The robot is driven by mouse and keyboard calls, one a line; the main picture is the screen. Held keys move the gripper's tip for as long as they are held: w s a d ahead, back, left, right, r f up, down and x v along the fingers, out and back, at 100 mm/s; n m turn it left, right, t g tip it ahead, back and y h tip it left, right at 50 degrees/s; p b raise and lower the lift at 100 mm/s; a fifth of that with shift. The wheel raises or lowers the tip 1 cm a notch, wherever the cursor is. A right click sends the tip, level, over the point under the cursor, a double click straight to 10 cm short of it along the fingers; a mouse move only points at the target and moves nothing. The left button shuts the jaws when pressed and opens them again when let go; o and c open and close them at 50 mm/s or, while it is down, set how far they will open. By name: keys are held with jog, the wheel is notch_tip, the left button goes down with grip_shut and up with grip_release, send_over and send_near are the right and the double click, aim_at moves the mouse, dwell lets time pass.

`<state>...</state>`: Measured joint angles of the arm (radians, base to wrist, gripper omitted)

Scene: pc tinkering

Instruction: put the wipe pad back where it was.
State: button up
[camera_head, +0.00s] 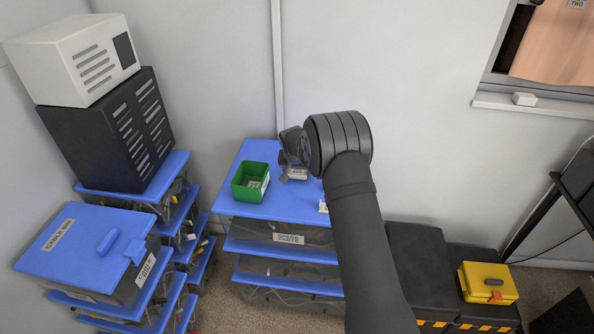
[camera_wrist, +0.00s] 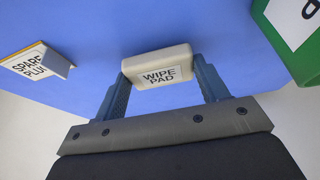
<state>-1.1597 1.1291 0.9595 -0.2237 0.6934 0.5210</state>
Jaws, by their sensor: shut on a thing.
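The wipe pad (camera_wrist: 158,75) is a small cream block with a printed label. My gripper (camera_wrist: 160,84) is shut on it, with one finger at each end. In the head view, my gripper (camera_head: 291,160) is over the blue lid of the spare parts drawer unit (camera_head: 262,208), right of the green bin (camera_head: 250,182). The pale pad (camera_head: 297,175) shows just below the gripper, low over the lid. I cannot tell whether it touches the lid.
The green bin also shows in the wrist view (camera_wrist: 290,50). A spare plug label card (camera_wrist: 35,63) with a grey piece lies on the blue top, near its front right (camera_head: 323,207). The lid's front left is clear. A wall stands behind.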

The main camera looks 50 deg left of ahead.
jog(key=shift+f, duration=0.45)
jog(key=o, duration=1)
jog(key=shift+o, duration=0.2)
jog(key=o, duration=0.5)
jog(key=shift+v, duration=4)
jog(key=shift+x, duration=4)
